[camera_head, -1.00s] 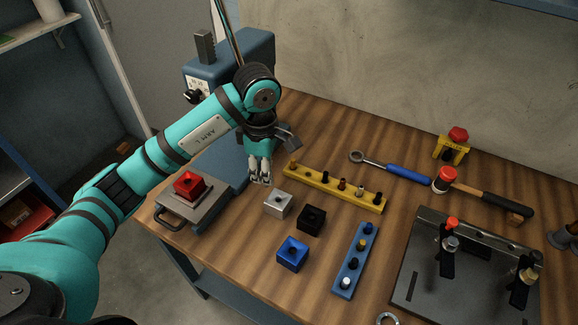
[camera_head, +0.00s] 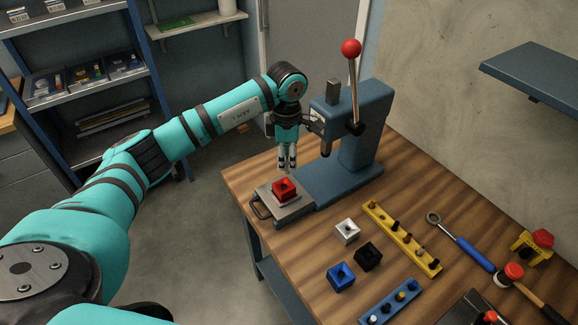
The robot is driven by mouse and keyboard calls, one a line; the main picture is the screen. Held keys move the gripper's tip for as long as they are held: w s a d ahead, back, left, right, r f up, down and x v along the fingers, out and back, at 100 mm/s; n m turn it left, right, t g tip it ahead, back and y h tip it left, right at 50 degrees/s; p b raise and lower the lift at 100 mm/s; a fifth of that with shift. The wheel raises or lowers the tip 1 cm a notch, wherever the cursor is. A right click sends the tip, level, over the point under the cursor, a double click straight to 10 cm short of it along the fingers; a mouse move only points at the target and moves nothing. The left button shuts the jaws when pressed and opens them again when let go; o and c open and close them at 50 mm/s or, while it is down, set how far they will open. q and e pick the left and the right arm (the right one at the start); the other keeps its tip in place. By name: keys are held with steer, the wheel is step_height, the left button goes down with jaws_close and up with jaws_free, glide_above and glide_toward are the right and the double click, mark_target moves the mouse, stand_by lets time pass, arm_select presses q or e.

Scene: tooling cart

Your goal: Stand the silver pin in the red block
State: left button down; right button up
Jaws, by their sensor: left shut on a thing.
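The red block (camera_head: 284,186) has a dark hole in its top and sits on the grey sliding plate (camera_head: 262,196) at the left of the blue press. My left gripper (camera_head: 287,164) points down just above the red block, with a small gap between them. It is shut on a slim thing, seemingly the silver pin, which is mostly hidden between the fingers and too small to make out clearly. My right gripper is out of view.
The blue press (camera_head: 362,135) with its red-knobbed lever stands right behind my gripper. White (camera_head: 347,231), black (camera_head: 368,256) and blue (camera_head: 341,276) blocks lie in front. A yellow rack (camera_head: 383,223) and a blue rack (camera_head: 380,305) hold pins. Tools lie at right.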

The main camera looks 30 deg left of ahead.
arm_select(q)
steer(key=f+b, duration=0.1)
steer(key=a+f+b, duration=0.1)
steer(key=f, duration=0.1)
steer(key=shift+f+n, duration=0.3)
steer(key=shift+f, duration=0.55)
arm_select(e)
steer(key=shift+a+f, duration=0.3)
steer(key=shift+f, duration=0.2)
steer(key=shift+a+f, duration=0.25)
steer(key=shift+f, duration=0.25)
arm_select(q)
steer(key=shift+b, duration=0.5)
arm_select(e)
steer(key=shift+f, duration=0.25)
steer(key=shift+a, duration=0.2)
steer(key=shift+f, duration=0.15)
